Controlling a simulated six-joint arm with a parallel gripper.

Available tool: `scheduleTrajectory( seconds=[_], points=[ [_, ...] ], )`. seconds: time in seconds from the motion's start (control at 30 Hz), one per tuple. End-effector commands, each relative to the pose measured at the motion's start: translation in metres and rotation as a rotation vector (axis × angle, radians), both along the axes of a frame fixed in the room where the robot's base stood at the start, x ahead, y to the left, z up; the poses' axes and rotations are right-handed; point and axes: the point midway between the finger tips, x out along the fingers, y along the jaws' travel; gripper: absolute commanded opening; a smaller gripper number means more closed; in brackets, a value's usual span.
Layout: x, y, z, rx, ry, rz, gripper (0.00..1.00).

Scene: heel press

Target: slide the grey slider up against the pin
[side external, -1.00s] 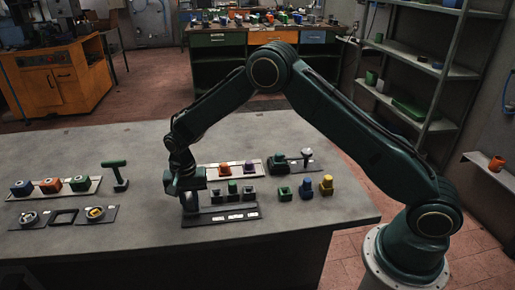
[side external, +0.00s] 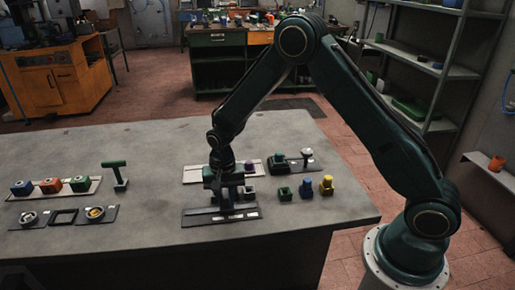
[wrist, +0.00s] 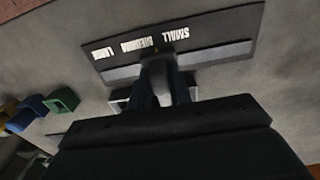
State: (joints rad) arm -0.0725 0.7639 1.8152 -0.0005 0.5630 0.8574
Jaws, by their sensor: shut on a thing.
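A dark board (side external: 195,220) with white labels lies near the table's front edge. In the wrist view the board (wrist: 225,25) shows the labels small, medium and large and a grey strip along its side. My gripper (side external: 226,205) is low over the middle of this board, pointing down. In the wrist view my gripper (wrist: 162,68) is shut on a small dark piece near the medium label. Most of that piece is hidden by the fingers, so I cannot tell if it is the grey slider. I cannot make out the pin.
Small blocks stand close on both sides of my gripper. Behind is a pale tray (side external: 192,176) with a purple piece (side external: 248,164). Green (side external: 284,193), blue (side external: 305,188) and yellow (side external: 326,185) pieces stand to the right. A green T-shaped handle (side external: 115,171) stands left; table between is clear.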

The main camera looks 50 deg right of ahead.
Motion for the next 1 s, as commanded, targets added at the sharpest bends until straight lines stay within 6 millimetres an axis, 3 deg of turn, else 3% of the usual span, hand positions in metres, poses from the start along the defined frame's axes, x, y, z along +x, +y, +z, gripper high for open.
scheduleTrajectory(
  seconds=[0.27,0.3,0.4,0.77,1.0],
  points=[
    [0.0,-0.001,0.001,-0.002,-0.002,-0.003,0.0],
    [0.001,-0.001,0.001,-0.002,-0.002,-0.003,0.28],
    [0.0,0.0,0.001,-0.001,-0.001,-0.002,0.42],
    [0.0,0.0,0.002,0.0,-0.001,-0.001,0.42],
    [0.001,0.0,0.018,0.0,-0.004,-0.001,0.42]
  ],
)
